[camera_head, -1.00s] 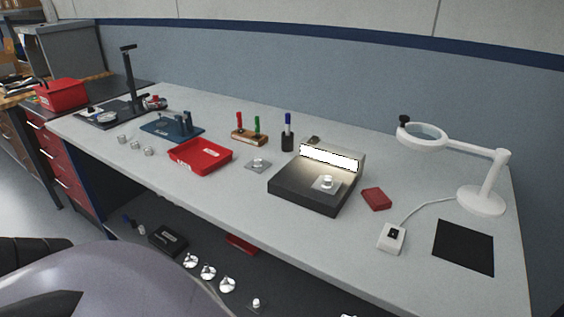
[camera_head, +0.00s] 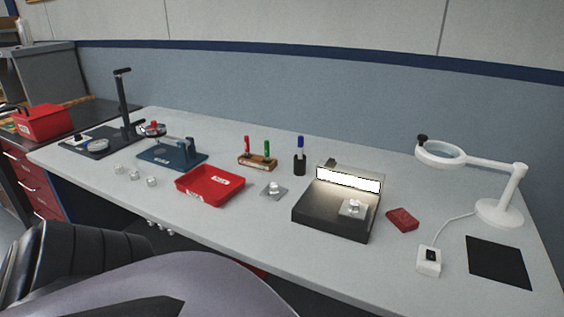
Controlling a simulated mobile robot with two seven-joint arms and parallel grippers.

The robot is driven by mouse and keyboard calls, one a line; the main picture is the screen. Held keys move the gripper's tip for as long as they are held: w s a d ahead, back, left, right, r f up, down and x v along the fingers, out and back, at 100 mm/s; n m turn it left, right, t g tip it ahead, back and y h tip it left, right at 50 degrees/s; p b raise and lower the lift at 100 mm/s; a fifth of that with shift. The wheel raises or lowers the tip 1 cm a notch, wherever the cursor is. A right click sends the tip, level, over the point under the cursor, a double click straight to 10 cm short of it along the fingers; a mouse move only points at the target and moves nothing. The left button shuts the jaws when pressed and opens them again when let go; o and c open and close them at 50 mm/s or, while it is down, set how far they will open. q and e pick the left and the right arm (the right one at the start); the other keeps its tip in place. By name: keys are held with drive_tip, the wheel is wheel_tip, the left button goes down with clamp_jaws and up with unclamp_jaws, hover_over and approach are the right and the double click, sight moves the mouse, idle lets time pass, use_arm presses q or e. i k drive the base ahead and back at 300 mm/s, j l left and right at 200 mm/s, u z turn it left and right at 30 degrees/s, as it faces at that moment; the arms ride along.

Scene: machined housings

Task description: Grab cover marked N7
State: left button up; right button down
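No marking N7 is readable on any part from here. One silvery part on a square plate (camera_head: 274,190) lies on the bench right of the red tray. Another silvery part (camera_head: 353,207) sits on the black lit box (camera_head: 325,218). Several small silvery parts (camera_head: 135,175) stand in a row at the bench's left front. I cannot tell which of these is the cover. Neither of my grippers is in view.
The grey bench (camera_head: 240,232) also holds a red tray (camera_head: 210,185), a blue fixture (camera_head: 172,155), a marker holder (camera_head: 257,161), a dark cup (camera_head: 299,163), a red block (camera_head: 402,220), a white switch box (camera_head: 428,262), a magnifier lamp (camera_head: 500,211) and a black mat (camera_head: 499,262).

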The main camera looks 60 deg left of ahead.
sight(274, 192)
drive_tip(key=k+j+z, duration=0.4)
drive_tip(key=j, duration=0.2)
drive_tip(key=k+j+z, duration=0.2)
drive_tip(key=k+j, duration=0.9)
